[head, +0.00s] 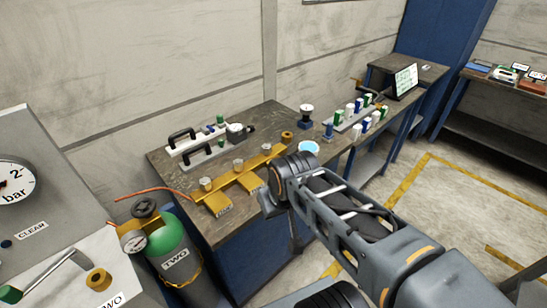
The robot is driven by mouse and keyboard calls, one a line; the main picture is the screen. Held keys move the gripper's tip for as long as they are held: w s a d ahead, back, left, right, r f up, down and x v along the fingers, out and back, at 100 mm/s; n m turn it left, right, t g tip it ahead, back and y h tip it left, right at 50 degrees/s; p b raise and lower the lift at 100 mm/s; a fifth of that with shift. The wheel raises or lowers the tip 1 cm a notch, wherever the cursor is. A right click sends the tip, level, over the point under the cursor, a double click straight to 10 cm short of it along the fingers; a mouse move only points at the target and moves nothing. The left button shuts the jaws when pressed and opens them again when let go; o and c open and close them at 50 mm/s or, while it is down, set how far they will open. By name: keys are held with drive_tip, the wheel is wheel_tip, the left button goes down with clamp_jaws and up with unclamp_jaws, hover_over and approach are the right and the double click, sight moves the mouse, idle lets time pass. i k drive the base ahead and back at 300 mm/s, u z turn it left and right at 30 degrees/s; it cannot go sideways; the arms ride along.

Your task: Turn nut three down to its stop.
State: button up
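A yellow brass-coloured fixture (225,184) lies along the front of the workbench. Round silver nut-like tops stand along it: a near one (206,183), a middle one (238,164) and a far one (266,148). Labelled tabs stick out from its front, but their text is too small to read, so I cannot tell which is nut three. How far each top is turned down cannot be seen. My arm reaches in from the lower right, with its end joint over the bench's right front. My gripper's fingers do not show. The arm hides part of the fixture's right side.
A green gas cylinder labelled TWO (171,246) with a gauge stands left of the workbench (171,164). Black-handled blocks (186,145) stand behind the fixture. A brass ring (287,136), a dark-based instrument (306,116) and a light-blue-topped round thing (308,148) are to its right. Open floor lies farther right.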

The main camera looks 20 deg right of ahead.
sight(266, 148)
drive_tip(key=k, duration=0.85)
drive_tip(key=z, duration=0.75)
drive_tip(key=i, duration=1.2)
drive_tip(key=u, duration=0.9)
drive_tip(key=i, duration=0.25)
drive_tip(key=u, duration=0.3)
